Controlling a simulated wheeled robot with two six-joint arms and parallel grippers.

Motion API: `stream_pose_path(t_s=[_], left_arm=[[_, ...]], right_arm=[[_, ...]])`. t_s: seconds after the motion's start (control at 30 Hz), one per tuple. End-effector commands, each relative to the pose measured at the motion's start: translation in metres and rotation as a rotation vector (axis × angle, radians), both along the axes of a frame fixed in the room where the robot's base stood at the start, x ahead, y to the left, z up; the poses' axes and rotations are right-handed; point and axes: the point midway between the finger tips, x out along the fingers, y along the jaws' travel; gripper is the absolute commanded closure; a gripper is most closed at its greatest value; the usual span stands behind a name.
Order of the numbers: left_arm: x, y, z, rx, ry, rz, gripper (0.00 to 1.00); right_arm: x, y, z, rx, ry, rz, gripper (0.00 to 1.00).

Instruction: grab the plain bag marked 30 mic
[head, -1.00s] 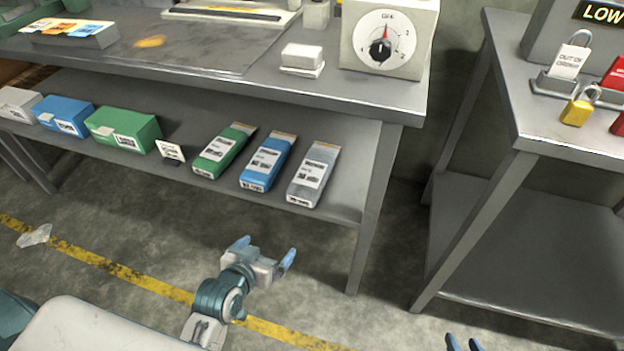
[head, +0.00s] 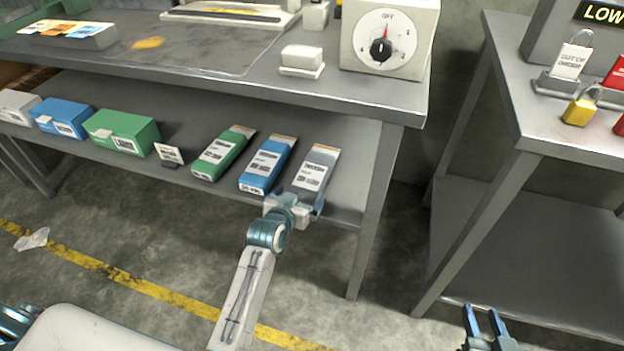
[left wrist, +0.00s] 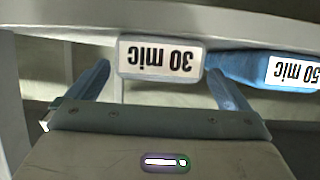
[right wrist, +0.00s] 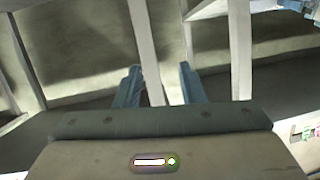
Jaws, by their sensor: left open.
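The plain grey-white bag (head: 318,166) lies on the lower shelf, rightmost of three long packs. In the left wrist view its end (left wrist: 161,58) shows a "30 mic" label, upside down. My left gripper (head: 297,200) is at the near end of this bag, by the shelf's front edge. It is open, with a finger on each side of the bag's end in the left wrist view (left wrist: 162,85); I cannot tell whether the bag is between the fingers or just beyond them. My right gripper (head: 483,325) is open and empty, low at the right, away from the bag.
A blue pack (head: 268,165), marked 50 mic in the left wrist view, lies close beside the bag. A green pack (head: 224,153) and a small sign (head: 168,154) are further left. The table leg (head: 376,210) stands to the right. A second table (head: 560,150) is at the right.

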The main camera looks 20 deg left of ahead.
Motion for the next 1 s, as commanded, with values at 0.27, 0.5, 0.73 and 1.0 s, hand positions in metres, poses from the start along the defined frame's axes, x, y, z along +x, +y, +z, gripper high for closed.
stream_pose_path(t_s=[0.27, 0.5, 0.73, 1.0], left_arm=[[0.023, -0.003, -0.011, 0.0, -0.002, 0.0, 0.0], [0.044, -0.005, -0.021, -0.001, 0.0, 0.0, 0.0], [0.047, -0.005, -0.021, -0.001, -0.001, 0.0, 0.0], [0.047, -0.005, -0.021, -0.001, 0.0, 0.0, 0.37]], right_arm=[[0.02, -0.004, 0.035, -0.012, -0.205, -0.015, 0.64], [0.03, -0.007, 0.069, -0.024, -0.386, -0.025, 0.64], [0.03, -0.007, 0.076, -0.026, -0.413, -0.027, 0.64], [0.03, -0.007, 0.075, -0.025, -0.411, -0.027, 0.64]])
